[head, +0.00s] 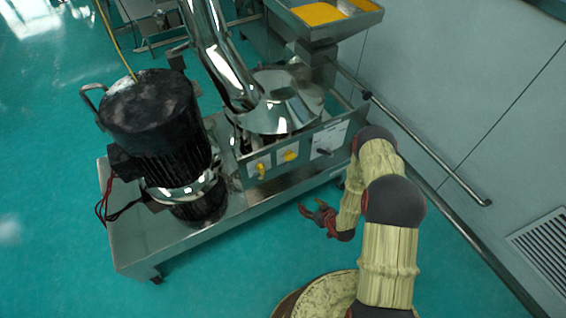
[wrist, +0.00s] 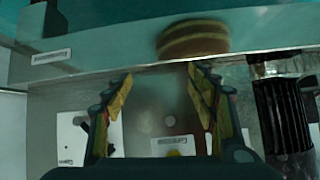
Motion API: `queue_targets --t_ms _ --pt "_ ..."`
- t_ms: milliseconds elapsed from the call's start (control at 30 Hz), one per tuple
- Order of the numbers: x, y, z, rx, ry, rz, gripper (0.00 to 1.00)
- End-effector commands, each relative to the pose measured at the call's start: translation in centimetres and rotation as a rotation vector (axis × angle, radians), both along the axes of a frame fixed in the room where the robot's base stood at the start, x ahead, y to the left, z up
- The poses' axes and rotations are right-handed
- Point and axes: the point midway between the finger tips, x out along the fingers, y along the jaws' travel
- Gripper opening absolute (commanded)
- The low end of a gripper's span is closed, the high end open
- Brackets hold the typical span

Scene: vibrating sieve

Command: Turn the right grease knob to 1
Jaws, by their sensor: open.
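The machine's front panel carries two yellow knobs on white plates. The right yellow knob (head: 290,155) sits near the panel's middle, and the left yellow knob (head: 261,169) is at its left. In the wrist view, which shows the panel upside down, a yellow knob (wrist: 177,154) is partly visible at the bottom edge on a white plate. My gripper (head: 312,207) is open and empty, in front of and below the panel, apart from the knobs. Its two spread fingers also show in the wrist view (wrist: 160,82). The knobs' settings are too small to read.
A black switch (head: 322,151) is on the panel's right plate. A black motor (head: 155,115) stands on the steel base at left. A steel hopper (head: 320,30) holds yellow material behind. A wall rail (head: 440,165) runs along the right.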

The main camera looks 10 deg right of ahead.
Motion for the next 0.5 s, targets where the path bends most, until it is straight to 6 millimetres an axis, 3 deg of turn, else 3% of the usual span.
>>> queue_targets --t_ms 133,200,300,500 --pt "4.9 0.9 6.4 0.058 -0.312 0.022 0.58" --pt "6.3 1.0 9.6 0.083 -0.435 0.026 0.58" --pt "6.9 1.2 12.8 0.112 -0.552 0.026 0.58" --pt "7.4 1.1 15.3 0.129 -0.648 0.018 0.58"
